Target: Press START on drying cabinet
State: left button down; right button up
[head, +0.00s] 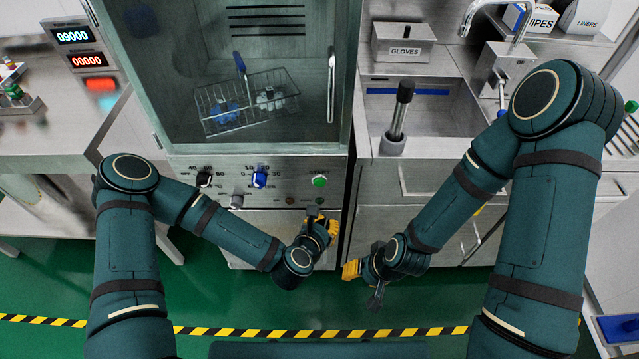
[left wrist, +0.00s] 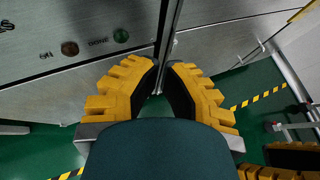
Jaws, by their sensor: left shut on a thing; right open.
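The drying cabinet (head: 262,222) stands in the middle of the head view, with a glass door and a control panel below it. A green round button (head: 319,181) sits at the panel's right side; its label is too small to read. My left gripper (head: 322,230) is below that button, apart from it, near the cabinet's lower right front. In the left wrist view its yellow fingers (left wrist: 162,68) are nearly together, at the seam by the cabinet's edge; what they hold is hidden. My right gripper (head: 363,260) is open, lower and to the right.
The panel has a blue knob (head: 259,177), a black knob (head: 204,179) and a DONE lamp (left wrist: 121,36). A wire basket (head: 247,102) is behind the glass. The steel sink unit (head: 420,180) stands to the right. Green floor lies in front.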

pick_arm(q)
jog(key=w, duration=0.8)
jog(key=shift+w, duration=0.25)
dwell(1.3)
jog(key=shift+w+b, duration=0.3)
jog(key=shift+w, duration=0.4)
dwell(0.9)
jog(key=shift+s, duration=0.85)
jog(key=shift+s, duration=2.5)
